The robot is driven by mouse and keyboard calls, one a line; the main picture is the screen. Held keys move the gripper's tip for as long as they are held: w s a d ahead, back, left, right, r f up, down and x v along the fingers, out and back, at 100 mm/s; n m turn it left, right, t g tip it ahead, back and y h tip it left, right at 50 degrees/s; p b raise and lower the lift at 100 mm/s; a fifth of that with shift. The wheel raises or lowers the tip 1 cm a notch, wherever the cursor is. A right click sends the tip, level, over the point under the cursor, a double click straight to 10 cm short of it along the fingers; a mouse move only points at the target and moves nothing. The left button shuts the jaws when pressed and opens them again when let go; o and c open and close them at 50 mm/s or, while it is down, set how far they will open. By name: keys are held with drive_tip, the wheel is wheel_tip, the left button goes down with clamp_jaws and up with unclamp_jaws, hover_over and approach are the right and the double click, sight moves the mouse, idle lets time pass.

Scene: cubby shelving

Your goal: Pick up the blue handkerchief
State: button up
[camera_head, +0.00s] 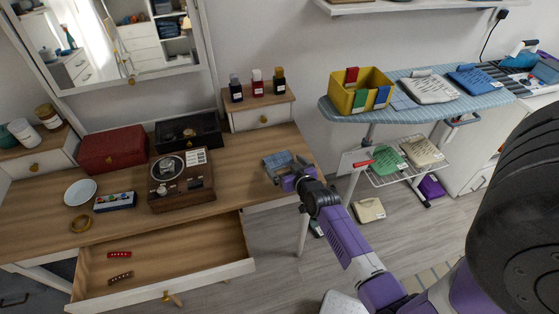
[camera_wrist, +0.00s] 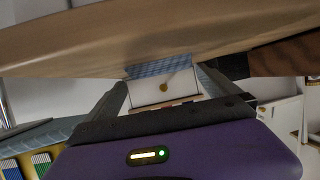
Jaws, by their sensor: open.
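A blue checked cloth, the handkerchief (camera_head: 275,158), lies on the wooden desk near its right end. In the wrist view the handkerchief (camera_wrist: 160,68) shows as a thin blue strip along the wooden surface, between my two fingers. My gripper (camera_head: 284,170) is at the right end of the desk, right at the handkerchief. It also shows in the wrist view (camera_wrist: 165,88) with its fingers apart on either side of the cloth. I cannot tell whether the fingers touch the cloth.
A brown wooden box with a dial (camera_head: 181,183) stands left of my gripper. The desk drawer (camera_head: 190,260) is pulled open. Small bottles stand on a raised box (camera_head: 262,110) behind. An ironing board (camera_head: 420,110) with a yellow bin (camera_head: 345,99) and folded cloths is at right.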

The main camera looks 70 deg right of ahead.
sight(279, 158)
drive_tip(key=shift+b+x, duration=0.4)
drive_tip(key=shift+x, duration=1.55)
drive_tip(key=shift+r, duration=0.1)
drive_tip(key=shift+c, duration=0.2)
drive_tip(key=c, duration=0.9)
drive_tip(key=shift+r, duration=0.1)
